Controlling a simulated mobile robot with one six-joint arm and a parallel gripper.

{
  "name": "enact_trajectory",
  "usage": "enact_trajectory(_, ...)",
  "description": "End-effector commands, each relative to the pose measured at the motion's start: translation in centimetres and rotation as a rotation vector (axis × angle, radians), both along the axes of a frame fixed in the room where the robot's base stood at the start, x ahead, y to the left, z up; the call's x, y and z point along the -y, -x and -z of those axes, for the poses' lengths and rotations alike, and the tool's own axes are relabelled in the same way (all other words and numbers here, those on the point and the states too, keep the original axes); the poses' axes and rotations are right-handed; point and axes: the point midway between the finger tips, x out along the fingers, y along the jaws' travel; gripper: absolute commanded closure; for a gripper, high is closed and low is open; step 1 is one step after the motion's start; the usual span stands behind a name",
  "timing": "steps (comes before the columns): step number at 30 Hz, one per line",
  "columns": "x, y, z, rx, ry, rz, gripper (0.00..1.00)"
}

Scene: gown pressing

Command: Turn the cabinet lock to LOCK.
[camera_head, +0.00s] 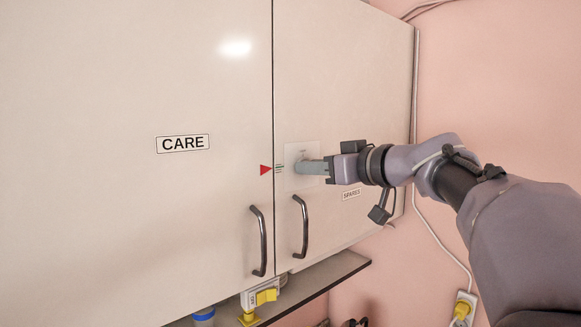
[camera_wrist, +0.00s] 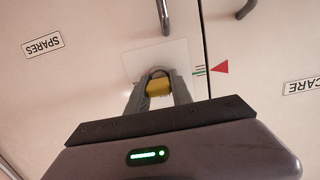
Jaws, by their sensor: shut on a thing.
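The cabinet lock has a pale square plate (camera_head: 300,150) on the right cabinet door, beside the seam; the plate also shows in the wrist view (camera_wrist: 140,60). My gripper (camera_head: 306,167) reaches in from the right, its fingers at the plate. In the wrist view my gripper (camera_wrist: 159,82) is shut on the yellow lock knob (camera_wrist: 159,88), one finger on each side. The head view hides the knob behind the fingers. A red triangle (camera_head: 265,169) on the left door points at small dark and green marks (camera_head: 279,168) by the plate. I cannot read the knob's setting.
The left door carries a CARE label (camera_head: 183,143), the right a SPARES label (camera_head: 352,194). Two dark bar handles, left (camera_head: 259,240) and right (camera_head: 302,226), stand out below the lock. A shelf (camera_head: 322,277) with several items lies underneath.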

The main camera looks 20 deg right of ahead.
Motion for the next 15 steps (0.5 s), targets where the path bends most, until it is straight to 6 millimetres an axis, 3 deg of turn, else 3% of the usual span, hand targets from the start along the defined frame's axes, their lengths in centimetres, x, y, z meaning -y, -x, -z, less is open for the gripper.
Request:
enact_trajectory(1, 0.00, 0.01, -0.01, 0.000, 0.000, 0.000, 0.87)
enact_trajectory(3, 0.00, 0.01, -0.01, 0.000, 0.000, 0.000, 1.00)
enact_trajectory(15, -0.05, -0.10, 0.11, 0.005, 0.010, -0.001, 1.00)
